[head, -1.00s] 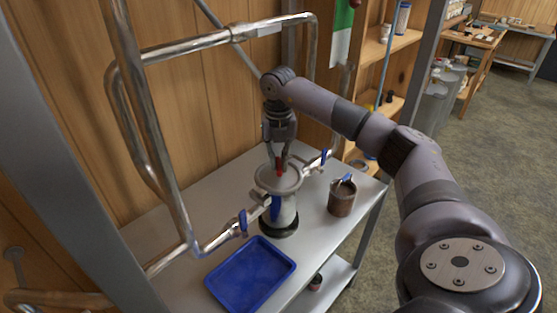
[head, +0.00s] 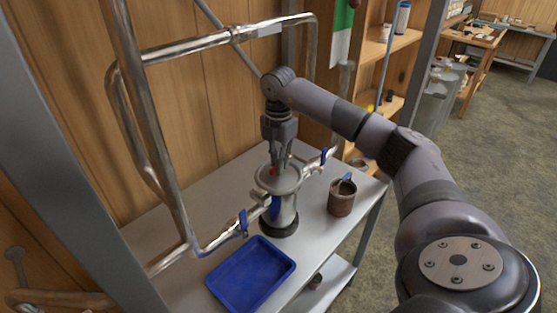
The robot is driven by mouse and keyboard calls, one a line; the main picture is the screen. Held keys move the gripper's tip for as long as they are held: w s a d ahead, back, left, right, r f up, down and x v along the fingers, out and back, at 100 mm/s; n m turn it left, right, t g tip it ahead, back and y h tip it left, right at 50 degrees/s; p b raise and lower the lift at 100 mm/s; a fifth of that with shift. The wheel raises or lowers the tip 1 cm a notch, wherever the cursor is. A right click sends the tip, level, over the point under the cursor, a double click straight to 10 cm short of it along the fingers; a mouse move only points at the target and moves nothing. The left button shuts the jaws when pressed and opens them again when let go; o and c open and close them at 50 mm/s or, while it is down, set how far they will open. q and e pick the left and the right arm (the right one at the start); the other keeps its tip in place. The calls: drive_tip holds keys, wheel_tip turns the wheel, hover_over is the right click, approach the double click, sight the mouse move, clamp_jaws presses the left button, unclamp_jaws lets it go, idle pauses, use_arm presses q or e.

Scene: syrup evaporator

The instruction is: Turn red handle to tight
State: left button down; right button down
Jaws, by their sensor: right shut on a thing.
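The red handle (head: 273,171) shows as a small red patch on top of the steel filter canister (head: 283,213), which stands on the metal table. My right gripper (head: 278,165) points down over the canister's lid from above. Its fingers are closed around the red handle and hide most of it. How tight the handle sits cannot be read from this view. My left gripper is not in view.
Pipes with blue valve levers (head: 243,221) join the canister on both sides. A blue tray (head: 250,273) lies in front of it on the metal table (head: 196,282). A brown mug (head: 342,199) stands to the right. Tall steel pipes rise at the left.

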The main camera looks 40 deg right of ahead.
drive_tip(key=shift+r, duration=0.15)
idle(0.3)
drive_tip(key=c, duration=1.6)
unclamp_jaws()
drive_tip(key=shift+r, duration=0.2)
wheel_tip(320, 180, up, 11)
drive_tip(key=shift+r, duration=0.2)
